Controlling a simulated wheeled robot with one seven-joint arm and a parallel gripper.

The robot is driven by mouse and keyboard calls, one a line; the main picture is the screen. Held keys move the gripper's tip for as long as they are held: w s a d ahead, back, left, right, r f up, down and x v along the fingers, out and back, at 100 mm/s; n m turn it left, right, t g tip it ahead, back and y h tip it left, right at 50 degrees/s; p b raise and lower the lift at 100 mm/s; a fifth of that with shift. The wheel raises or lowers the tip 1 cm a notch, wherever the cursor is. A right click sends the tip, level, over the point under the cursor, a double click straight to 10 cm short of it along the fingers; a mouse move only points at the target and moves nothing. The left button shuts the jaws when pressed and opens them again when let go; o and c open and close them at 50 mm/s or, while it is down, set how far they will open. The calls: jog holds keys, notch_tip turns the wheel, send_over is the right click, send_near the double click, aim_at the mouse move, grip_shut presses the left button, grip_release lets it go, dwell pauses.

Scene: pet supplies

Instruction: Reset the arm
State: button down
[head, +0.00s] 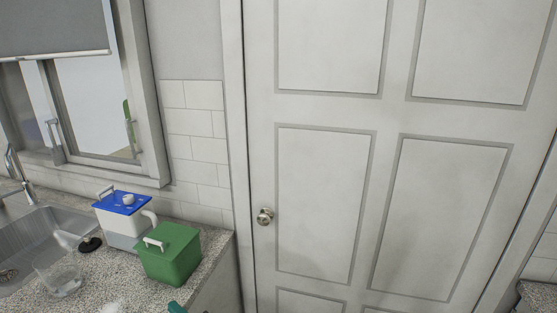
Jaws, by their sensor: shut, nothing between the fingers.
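My arm and my gripper do not show in the head view, so their pose cannot be told. A white panelled door (325,205) with a round metal knob (264,216) fills the middle and right of the view, and it looks shut. A faint dark shadow lies on the door's lower right panel.
A speckled counter (207,267) at lower left holds a green lidded box (170,254), a blue-topped white container (122,218) and a clear glass bowl (63,278). A teal thing (176,308) is cut off at the bottom edge. A steel sink (38,241) lies left, below a window.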

jog(key=s+d+f+m+t+h, duration=0.4)
jog(key=s+d+f+m+h, duration=0.6)
jog(key=s+d+f+m, duration=0.65)
jog(key=s+d+r+m+h, duration=0.1)
jog(key=s+d+r+m, duration=0.1)
jog(key=s, duration=0.5)
jog(key=s+d+r+m+h, duration=0.1)
jog(key=s+d+r+m, duration=0.2)
jog(key=s+d, duration=0.3)
jog(key=s+d+r+m+h, duration=0.2)
jog(key=s+d+r+m, duration=0.1)
jog(key=s, duration=0.6)
jog(key=shift+d+m+t, duration=0.3)
jog(key=shift+d+m, duration=0.55)
jog(key=shift+d, duration=0.15)
jog(key=shift+a, duration=0.1)
